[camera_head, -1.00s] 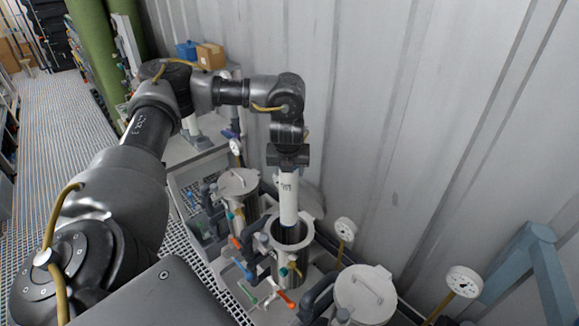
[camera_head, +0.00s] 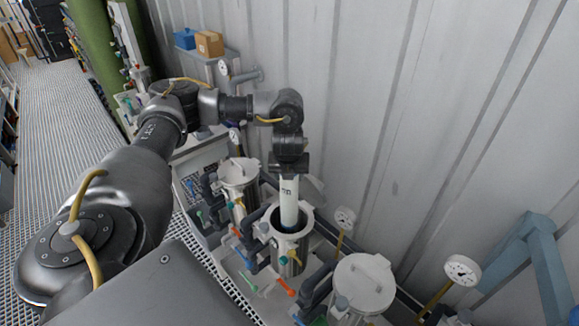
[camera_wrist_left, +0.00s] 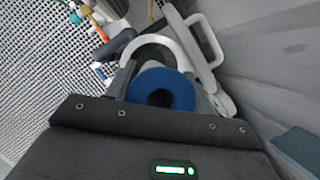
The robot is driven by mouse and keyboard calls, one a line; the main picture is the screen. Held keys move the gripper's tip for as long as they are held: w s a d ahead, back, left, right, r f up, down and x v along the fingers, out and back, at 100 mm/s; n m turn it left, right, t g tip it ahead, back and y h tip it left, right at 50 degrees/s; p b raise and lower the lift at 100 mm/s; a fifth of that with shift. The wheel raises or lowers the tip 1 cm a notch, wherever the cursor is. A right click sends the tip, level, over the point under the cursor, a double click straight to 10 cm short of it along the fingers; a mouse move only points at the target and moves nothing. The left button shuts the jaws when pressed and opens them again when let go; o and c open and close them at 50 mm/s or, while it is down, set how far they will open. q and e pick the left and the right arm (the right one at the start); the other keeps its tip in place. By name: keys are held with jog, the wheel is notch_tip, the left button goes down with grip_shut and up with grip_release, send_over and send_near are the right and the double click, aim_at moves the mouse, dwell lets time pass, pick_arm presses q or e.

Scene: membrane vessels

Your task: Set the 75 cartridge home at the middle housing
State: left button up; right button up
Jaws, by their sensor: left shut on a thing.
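The 75 cartridge (camera_head: 289,203) is a white upright tube with dark printing on its side. My left gripper (camera_head: 289,172) is shut on its upper end, above the middle housing. The middle housing (camera_head: 289,243) is an open steel cylinder with a pale rim, and the cartridge's lower end is inside its mouth. How deep it sits is hidden by the rim. In the left wrist view, the cartridge's blue ring-shaped top (camera_wrist_left: 160,89) shows between the fingers, with part of the housing's pale rim (camera_wrist_left: 180,45) beyond it. My right gripper is not in view.
Lidded steel housings stand on both sides, one at the far left (camera_head: 239,180) and one nearer at the right (camera_head: 364,285). Pressure gauges (camera_head: 345,217), dark pipes and coloured valve handles crowd around. The corrugated wall (camera_head: 420,130) is close behind.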

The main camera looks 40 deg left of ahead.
pick_arm(q)
jog(key=shift+f, duration=1.2)
send_over(289, 225)
jog(key=w+a, duration=0.3)
jog(key=shift+d+f, duration=0.2)
jog(key=shift+f, duration=3)
jog(key=shift+w+d+f, duration=0.1)
jog(key=shift+w+f, duration=0.05)
jog(key=shift+f, duration=1.45)
notch_tip(289, 225, down, 3)
jog(key=b, duration=0.3)
jog(key=shift+f, duration=0.15)
jog(key=shift+f+b, duration=3.85)
jog(key=shift+f, duration=1)
jog(key=shift+s, duration=0.2)
